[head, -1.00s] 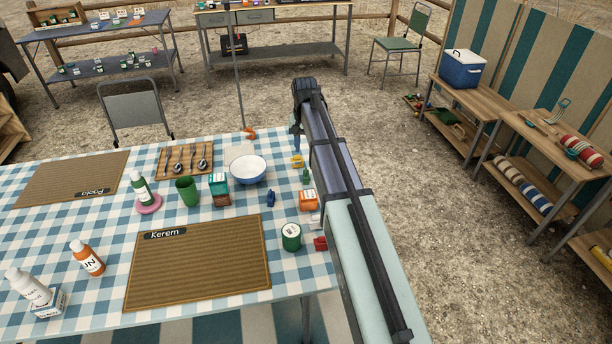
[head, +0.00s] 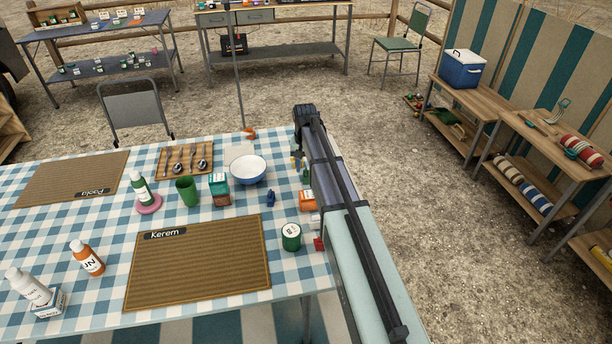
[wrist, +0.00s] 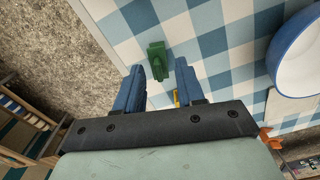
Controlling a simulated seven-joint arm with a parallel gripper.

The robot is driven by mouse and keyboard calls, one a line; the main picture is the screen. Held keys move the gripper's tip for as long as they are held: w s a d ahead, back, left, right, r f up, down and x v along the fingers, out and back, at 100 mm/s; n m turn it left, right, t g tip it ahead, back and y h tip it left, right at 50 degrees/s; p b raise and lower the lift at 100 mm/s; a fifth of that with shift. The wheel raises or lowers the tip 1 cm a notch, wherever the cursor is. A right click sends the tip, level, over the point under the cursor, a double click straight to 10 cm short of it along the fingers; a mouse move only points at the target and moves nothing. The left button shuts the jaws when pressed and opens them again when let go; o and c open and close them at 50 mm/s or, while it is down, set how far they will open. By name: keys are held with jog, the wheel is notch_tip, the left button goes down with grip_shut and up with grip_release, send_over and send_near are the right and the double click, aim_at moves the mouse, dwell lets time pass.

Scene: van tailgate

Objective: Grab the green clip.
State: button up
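The green clip (wrist: 157,62) lies on the checked tablecloth near the table's edge. In the wrist view it shows just beyond the gap between my fingertips, nearer the left finger. In the head view a small part of the green clip (head: 306,174) shows beside my arm. My gripper (wrist: 160,70) is open, with two blue fingers apart and nothing between them touching. In the head view its fingers are mostly hidden by my own arm. A yellow piece (wrist: 177,97) shows partly between the fingers, close to the right one.
A white and blue bowl (head: 248,170) stands left of the clip. A blue clip (head: 270,198), an orange box (head: 307,201), a green tin (head: 291,236) and a red item (head: 318,243) are nearby. The table's right edge is close; open ground lies beyond.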

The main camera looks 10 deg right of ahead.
aim_at(306, 170)
jog(key=shift+w+d+f, duration=0.15)
jog(key=shift+f, duration=1.15)
jog(key=shift+w+d+f, duration=0.1)
jog(key=shift+f, duration=1.15)
jog(key=shift+c, duration=0.2)
grip_shut()
jog(key=shift+r, duration=0.1)
